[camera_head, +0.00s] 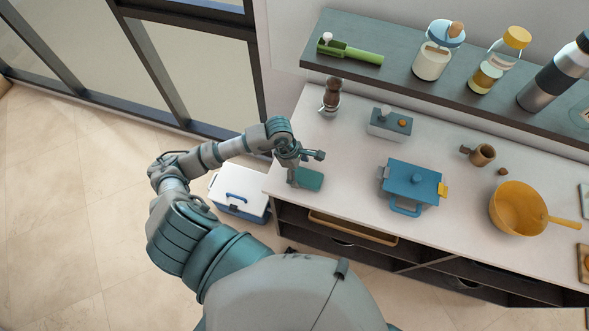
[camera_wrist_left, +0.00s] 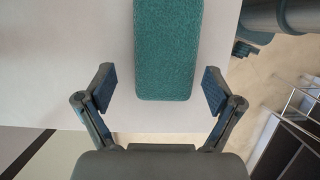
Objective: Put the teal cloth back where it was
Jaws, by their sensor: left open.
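The teal cloth (camera_head: 309,180) lies on the white counter (camera_head: 345,198) near its left end. In the left wrist view the teal cloth (camera_wrist_left: 168,50) is a flat, textured strip reaching toward the space between my fingers. My left gripper (camera_head: 297,176) is over the cloth's left part and hides some of it. In the left wrist view my left gripper (camera_wrist_left: 158,90) is open, with one finger on each side of the cloth's near end and a gap to both. My right gripper is in neither view.
A grinder (camera_head: 331,96) and a grey box (camera_head: 390,123) stand behind. A cooler (camera_head: 240,194) is on the floor beside the counter's left end. Bare counter lies between cloth and pot.

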